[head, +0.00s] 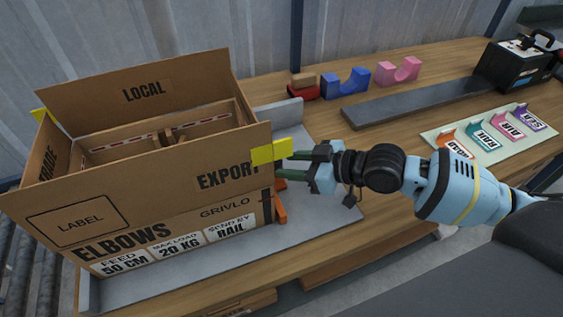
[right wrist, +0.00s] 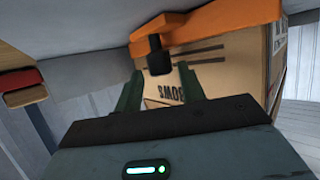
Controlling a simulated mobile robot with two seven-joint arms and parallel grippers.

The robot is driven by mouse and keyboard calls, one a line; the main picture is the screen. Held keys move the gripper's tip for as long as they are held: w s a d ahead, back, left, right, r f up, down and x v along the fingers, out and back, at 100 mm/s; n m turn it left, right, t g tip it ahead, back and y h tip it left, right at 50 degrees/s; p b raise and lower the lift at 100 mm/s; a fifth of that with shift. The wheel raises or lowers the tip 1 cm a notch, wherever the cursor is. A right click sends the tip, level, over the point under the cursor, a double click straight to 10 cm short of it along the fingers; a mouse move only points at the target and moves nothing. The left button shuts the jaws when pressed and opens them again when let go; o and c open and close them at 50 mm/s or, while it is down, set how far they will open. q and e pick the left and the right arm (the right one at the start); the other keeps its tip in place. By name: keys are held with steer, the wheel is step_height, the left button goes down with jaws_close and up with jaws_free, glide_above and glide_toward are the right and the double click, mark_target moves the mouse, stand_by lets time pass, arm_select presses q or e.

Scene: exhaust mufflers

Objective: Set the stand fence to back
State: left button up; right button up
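The grey stand (head: 325,185) lies on the bench under a large open cardboard box (head: 150,215). A raised grey edge (head: 280,113) shows behind the box; I cannot tell for sure whether it is the fence. An orange part (head: 281,208) stands at the box's right side. In the right wrist view, an orange bar (right wrist: 215,28) with a black knob (right wrist: 160,58) shows beyond the fingers. My right gripper (head: 288,166) is at the box's right side, beside a yellow tab (head: 270,152). Its fingers are apart, with the knob seen between them, not visibly gripped. My left gripper is out of view.
Blue (head: 345,83) and pink (head: 398,72) cradle blocks and a red block (head: 303,91) stand at the back. A dark grey bar (head: 410,103), a board of coloured tags (head: 490,133) and a black case (head: 515,62) are at the right. Bench between is clear.

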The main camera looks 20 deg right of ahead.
steer(key=shift+x, duration=1.5)
jaws_close()
